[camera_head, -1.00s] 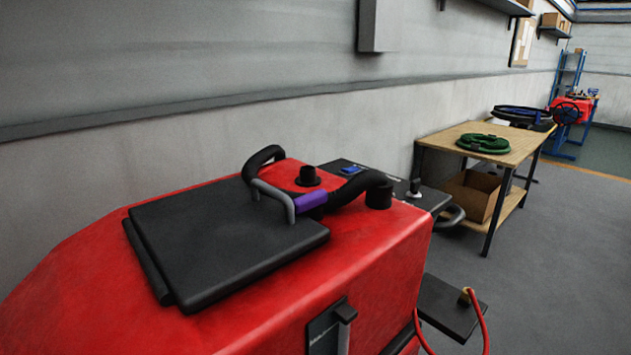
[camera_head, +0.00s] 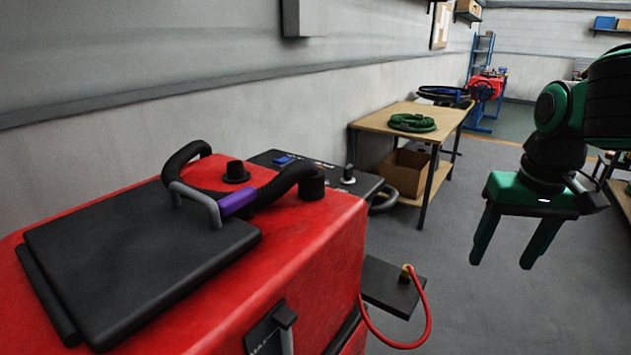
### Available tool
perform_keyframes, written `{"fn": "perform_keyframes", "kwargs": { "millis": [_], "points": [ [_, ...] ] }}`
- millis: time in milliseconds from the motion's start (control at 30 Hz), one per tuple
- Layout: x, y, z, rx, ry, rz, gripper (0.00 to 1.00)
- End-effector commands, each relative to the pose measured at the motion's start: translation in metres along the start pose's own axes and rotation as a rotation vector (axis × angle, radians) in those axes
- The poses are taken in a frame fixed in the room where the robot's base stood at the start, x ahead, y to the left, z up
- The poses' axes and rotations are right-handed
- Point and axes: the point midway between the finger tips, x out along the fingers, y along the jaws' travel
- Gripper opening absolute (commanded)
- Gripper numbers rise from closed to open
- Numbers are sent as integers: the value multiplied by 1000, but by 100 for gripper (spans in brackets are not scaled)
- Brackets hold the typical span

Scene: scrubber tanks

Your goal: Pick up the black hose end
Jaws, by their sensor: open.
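A black hose (camera_head: 281,187) lies on top of the red scrubber tank (camera_head: 310,236). One part of it curves down to a black fitting on the tank's right, and a purple cuff (camera_head: 238,203) sits at its left, by a grey handle (camera_head: 196,199). Another black curved hose piece (camera_head: 184,157) rises behind the handle. I cannot tell which part is the loose end. My gripper (camera_head: 505,259) is open and empty, fingers pointing down, at the right over the floor, well apart from the tank and hose.
A black lid (camera_head: 140,258) covers the tank's left top. A short black stub (camera_head: 236,171) stands behind the hose. A red cable (camera_head: 427,318) loops from a black side plate (camera_head: 388,290). A wooden table (camera_head: 378,118) holds a coiled green hose (camera_head: 411,122). The grey floor between is clear.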

Motion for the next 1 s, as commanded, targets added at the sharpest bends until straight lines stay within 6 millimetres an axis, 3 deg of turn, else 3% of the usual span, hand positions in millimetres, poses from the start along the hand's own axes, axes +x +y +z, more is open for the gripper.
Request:
{"fn": "perform_keyframes", "kwargs": {
  "millis": [33,100,200,300,400,500,600,1000],
  "points": [
    [-20,-36,-27,-99,35,-14,62],
    [-48,-86,-55,-222,79,-37,62],
    [-86,-160,-77,-387,136,-76,62],
    [-119,-225,-83,-526,182,-116,62],
    [-145,-273,-80,-627,216,-149,62],
    [-161,-302,-75,-690,236,-170,62],
    [-165,-317,-73,-718,244,-180,62],
    [-119,-329,-82,-716,246,-181,62]
  ]
}}
